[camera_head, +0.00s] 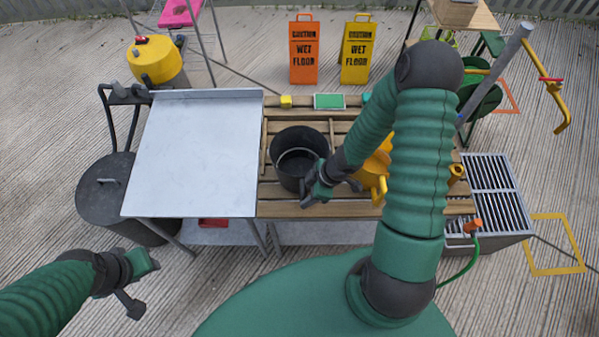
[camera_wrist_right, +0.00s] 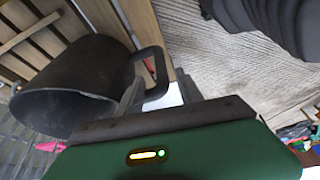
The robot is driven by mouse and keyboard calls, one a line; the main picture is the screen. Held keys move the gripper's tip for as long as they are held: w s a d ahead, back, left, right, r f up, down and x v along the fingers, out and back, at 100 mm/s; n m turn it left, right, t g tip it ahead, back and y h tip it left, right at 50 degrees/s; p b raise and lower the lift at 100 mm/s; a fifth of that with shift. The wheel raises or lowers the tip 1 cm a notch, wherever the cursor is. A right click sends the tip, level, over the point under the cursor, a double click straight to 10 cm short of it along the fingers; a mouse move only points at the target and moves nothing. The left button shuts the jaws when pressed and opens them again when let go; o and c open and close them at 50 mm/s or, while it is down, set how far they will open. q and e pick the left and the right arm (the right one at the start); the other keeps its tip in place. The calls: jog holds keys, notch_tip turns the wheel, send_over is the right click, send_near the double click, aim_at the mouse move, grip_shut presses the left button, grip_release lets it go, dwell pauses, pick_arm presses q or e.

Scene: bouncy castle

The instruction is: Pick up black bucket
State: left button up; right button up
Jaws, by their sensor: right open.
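The black bucket (camera_head: 290,176) stands on the slatted wooden table, with a thin handle across its opening. My right gripper (camera_head: 330,192) is at the bucket's front right side in the head view. In the right wrist view the bucket (camera_wrist_right: 75,85) looks tilted, and its dark handle loop (camera_wrist_right: 161,62) reaches toward the space between the open fingers of my right gripper (camera_wrist_right: 160,95). The fingers are not closed on it. My left gripper (camera_head: 138,285) hangs at the lower left, away from the table; its finger gap is unclear.
A yellow watering can (camera_head: 372,176) stands right of the bucket, partly behind my right arm. A grey metal tabletop (camera_head: 195,155) adjoins on the left. A green-faced block (camera_head: 329,101) and a yellow block (camera_head: 286,101) lie at the table's back edge. A metal grate (camera_head: 495,190) is at right.

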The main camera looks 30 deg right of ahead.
jog(key=b+x, duration=0.2)
jog(key=x, duration=0.1)
jog(key=shift+s+f, duration=0.2)
jog(key=shift+f, duration=0.15)
jog(key=shift+a+f, duration=0.15)
jog(key=shift+f, duration=0.1)
jog(key=shift+w+a, duration=0.1)
jog(key=shift+w, duration=0.05)
jog(key=shift+c, duration=0.4)
grip_shut()
